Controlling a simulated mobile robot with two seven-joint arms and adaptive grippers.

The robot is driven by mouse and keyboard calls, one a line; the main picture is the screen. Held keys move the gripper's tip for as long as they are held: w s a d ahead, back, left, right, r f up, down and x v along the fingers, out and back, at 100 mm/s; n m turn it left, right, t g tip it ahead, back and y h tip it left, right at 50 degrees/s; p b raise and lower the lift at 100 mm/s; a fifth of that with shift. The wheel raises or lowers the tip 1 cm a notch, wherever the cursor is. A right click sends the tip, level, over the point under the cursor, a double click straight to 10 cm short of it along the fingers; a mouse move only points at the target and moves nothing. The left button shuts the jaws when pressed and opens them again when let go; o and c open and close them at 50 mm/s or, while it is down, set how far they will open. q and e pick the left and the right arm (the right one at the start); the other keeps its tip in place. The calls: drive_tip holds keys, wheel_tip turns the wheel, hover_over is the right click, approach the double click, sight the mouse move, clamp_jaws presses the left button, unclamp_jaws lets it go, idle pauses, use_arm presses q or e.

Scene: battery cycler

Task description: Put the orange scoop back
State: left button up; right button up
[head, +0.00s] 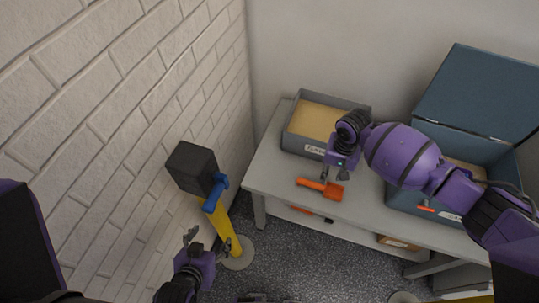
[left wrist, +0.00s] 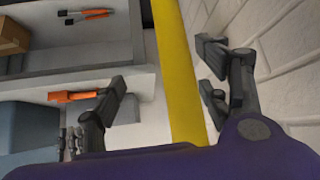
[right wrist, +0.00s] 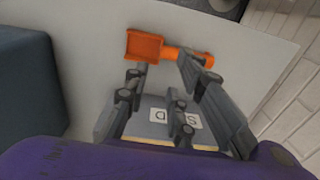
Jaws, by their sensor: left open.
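The orange scoop (head: 322,188) lies flat on the grey table, in front of the open grey bin (head: 289,140). It also shows in the left wrist view (left wrist: 75,96) and in the right wrist view (right wrist: 147,46). My right gripper (head: 336,176) is over the scoop, fingers apart and pointing down. In the right wrist view its fingertips (right wrist: 160,68) are close to the scoop's handle; I cannot tell if they touch it. My left gripper (head: 193,240) is open and empty, low beside the yellow post, away from the table.
The bin holds tan material and has a white front label. A blue box (head: 405,196) with its lid raised stands at the table's right. A yellow post (head: 222,225) carries a blue handle (head: 215,192) near the brick wall. Orange-and-black tools (left wrist: 90,15) lie on the lower shelf.

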drive_tip(key=s+a+f+n+t+y, duration=0.35)
drive_tip(key=s+a+f, duration=0.25)
drive_tip(key=s+a, duration=0.45)
use_arm(q)
drive_tip(key=shift+a+r, duration=0.2)
use_arm(e)
drive_tip(key=s+d+r+t+h, duration=0.2)
drive_tip(key=s+d+t, duration=0.3)
drive_tip(key=s+d, duration=0.7)
drive_tip(key=shift+s+d+h, duration=0.15)
drive_tip(key=shift+s+h, duration=0.25)
drive_tip(key=shift+h, duration=0.15)
use_arm(q)
drive_tip(key=shift+d, duration=0.1)
use_arm(e)
drive_tip(key=shift+s, duration=0.1)
